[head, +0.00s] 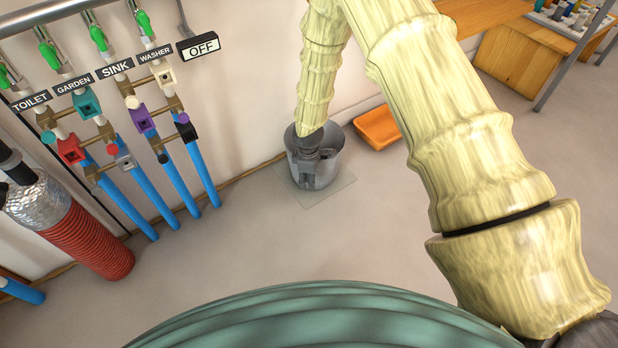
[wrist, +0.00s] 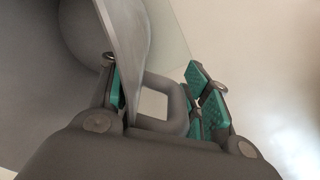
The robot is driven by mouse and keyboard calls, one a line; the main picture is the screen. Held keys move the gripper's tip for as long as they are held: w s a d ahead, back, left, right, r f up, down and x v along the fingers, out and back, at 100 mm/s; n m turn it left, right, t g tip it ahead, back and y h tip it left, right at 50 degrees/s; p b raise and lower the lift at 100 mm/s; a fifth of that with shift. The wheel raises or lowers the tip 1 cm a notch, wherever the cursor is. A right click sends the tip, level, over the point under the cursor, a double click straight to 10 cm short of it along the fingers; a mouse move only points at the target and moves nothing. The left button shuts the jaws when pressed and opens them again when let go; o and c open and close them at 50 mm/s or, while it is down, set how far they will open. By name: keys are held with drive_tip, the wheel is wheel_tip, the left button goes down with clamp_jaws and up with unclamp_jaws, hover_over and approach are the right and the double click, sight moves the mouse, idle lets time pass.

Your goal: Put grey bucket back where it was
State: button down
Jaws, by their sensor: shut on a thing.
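The grey bucket (head: 329,172) stands upright at the foot of the wall in the head view, over a thin, clear square sheet (head: 341,191) on the floor. I cannot tell whether its base touches the sheet. My gripper (head: 308,160) reaches down to the bucket and hides part of it. In the wrist view my gripper (wrist: 162,85) has its teal-padded fingers on both sides of the bucket's wall and loop handle (wrist: 180,100). The left finger is on the inner side of the wall, the right finger beside the handle. The gripper is shut on the bucket.
An orange tray (head: 377,128) lies on the floor right of the bucket. Labelled valves and blue pipes (head: 160,185) line the wall at left, with a red ribbed hose (head: 92,240). A wooden bench (head: 520,60) stands at the back right. The floor in front is clear.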

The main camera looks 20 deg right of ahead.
drive_tip(key=shift+f, duration=0.1)
drive_tip(key=c, duration=0.7)
unclamp_jaws()
drive_tip(key=r+p, duration=0.2)
drive_tip(key=r, duration=0.2)
drive_tip(key=r+p, duration=0.2)
drive_tip(key=r, duration=0.2)
drive_tip(key=s+r+p, duration=0.1)
drive_tip(key=r+p, duration=0.2)
drive_tip(key=r, duration=0.1)
drive_tip(key=shift+a+r, duration=0.1)
drive_tip(key=shift+a, duration=0.1)
drive_tip(key=s+d+f+m+g+y, duration=0.1)
drive_tip(key=s+f+m, duration=0.35)
drive_tip(key=s, duration=0.65)
drive_tip(key=s+f+m+y, duration=0.1)
drive_tip(key=s+f+m, duration=0.3)
drive_tip(key=s, duration=0.6)
drive_tip(key=s+d+m, duration=0.2)
drive_tip(key=s, duration=0.7)
drive_tip(key=s+d+m+h, duration=0.1)
drive_tip(key=s+d+m, duration=0.2)
drive_tip(key=s, duration=0.6)
drive_tip(key=shift+s+f+h, duration=0.2)
drive_tip(key=shift+f+h, duration=0.1)
drive_tip(key=shift+f, duration=0.15)
